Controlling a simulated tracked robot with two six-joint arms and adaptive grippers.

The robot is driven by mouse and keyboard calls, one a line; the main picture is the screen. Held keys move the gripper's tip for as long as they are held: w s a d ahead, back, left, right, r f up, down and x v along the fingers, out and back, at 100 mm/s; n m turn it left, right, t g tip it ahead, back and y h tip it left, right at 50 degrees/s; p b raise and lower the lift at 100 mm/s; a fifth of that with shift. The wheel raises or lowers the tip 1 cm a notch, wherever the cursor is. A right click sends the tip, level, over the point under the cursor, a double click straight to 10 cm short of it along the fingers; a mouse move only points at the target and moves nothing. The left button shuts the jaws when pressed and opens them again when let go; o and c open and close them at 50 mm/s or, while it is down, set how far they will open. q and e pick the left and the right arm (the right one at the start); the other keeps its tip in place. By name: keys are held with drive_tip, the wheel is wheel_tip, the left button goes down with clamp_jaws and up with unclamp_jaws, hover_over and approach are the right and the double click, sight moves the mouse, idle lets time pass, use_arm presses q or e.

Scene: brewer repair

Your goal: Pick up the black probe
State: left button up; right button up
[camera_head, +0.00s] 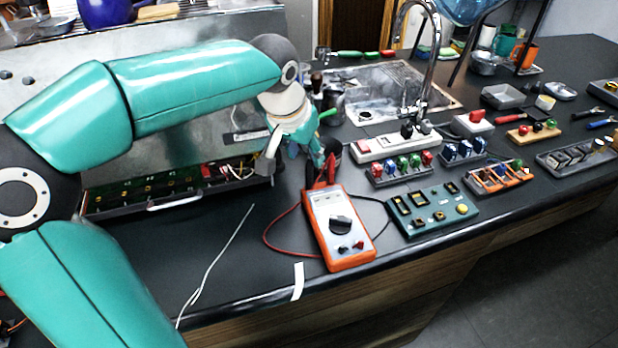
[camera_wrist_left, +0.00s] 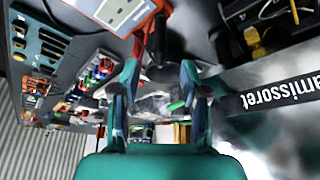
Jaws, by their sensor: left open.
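The orange multimeter (camera_head: 340,226) lies near the counter's front edge, with red and black leads. It also shows in the left wrist view (camera_wrist_left: 112,12). A red probe (camera_head: 331,168) stands at its top end. A slim black piece, apparently the black probe (camera_wrist_left: 158,38), shows beyond my left gripper (camera_wrist_left: 158,77) in the left wrist view, roughly in line with the gap between the fingers. In the head view my left gripper (camera_head: 316,157) is low over the counter behind the multimeter, its fingers apart and partly hiding the probes. I cannot tell whether it touches either probe. My right gripper is out of view.
An open tray of circuit boards (camera_head: 150,193) under the steel machine is close left of the gripper. A teal button panel (camera_head: 432,208) and a white power strip (camera_head: 395,143) stand to the right. A white cable (camera_head: 215,262) lies on the clear front-left counter.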

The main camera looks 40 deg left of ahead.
sight(309, 162)
use_arm(q)
drive_tip(key=shift+x, duration=2.7)
clamp_jaws()
